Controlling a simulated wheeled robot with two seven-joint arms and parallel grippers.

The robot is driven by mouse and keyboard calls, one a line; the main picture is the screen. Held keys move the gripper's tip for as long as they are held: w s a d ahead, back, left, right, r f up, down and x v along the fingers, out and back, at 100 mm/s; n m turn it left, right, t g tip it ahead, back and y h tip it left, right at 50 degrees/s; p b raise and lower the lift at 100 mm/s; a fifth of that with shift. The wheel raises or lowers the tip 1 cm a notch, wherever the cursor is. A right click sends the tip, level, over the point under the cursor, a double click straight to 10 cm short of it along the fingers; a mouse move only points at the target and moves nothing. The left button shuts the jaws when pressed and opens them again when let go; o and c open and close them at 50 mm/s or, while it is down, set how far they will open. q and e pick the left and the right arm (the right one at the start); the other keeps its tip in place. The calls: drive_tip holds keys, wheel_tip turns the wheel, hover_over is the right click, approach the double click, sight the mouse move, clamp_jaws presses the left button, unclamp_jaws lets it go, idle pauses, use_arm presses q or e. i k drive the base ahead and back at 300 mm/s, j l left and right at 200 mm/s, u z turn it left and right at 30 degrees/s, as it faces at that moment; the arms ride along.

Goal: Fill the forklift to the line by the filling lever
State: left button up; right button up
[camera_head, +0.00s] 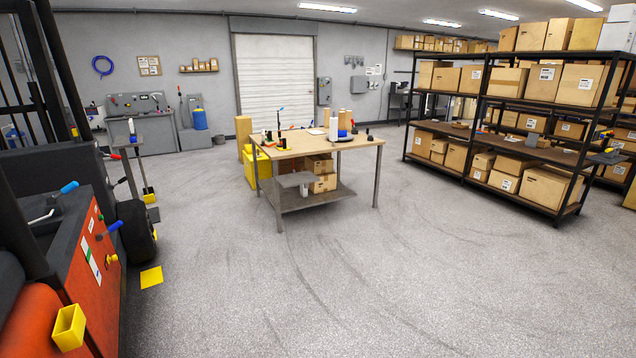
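The forklift (50,150) stands close by at the left edge, with a black mast, a dark body and an orange-red side panel (92,262). Two blue-handled levers show on it, one on top (66,188) and one at the panel's upper edge (112,227). A bent pale rod (40,216) lies near the top one. I cannot tell which is the filling lever. A yellow open box-like part (69,327) sits at the panel's lower front. No fill line or level is readable. Neither of my grippers is in view.
A wooden-topped work table (345,146) with small tools stands mid-room. Black shelving (556,208) with cardboard boxes fills the right. A small stand (146,126) stands behind the forklift's wheel (137,234). A yellow square (151,277) lies on the floor. The foreground floor is otherwise clear.

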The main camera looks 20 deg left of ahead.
sight(50, 200)
drive_tip(key=i+j+u, duration=0.25)
drive_tip(key=i+u, duration=0.7)
drive_tip(key=i+l+u, duration=0.15)
drive_tip(key=i+u, duration=0.35)
drive_tip(key=i+l+u, duration=0.45)
drive_tip(key=i+j, duration=0.05)
drive_tip(key=j, duration=0.05)
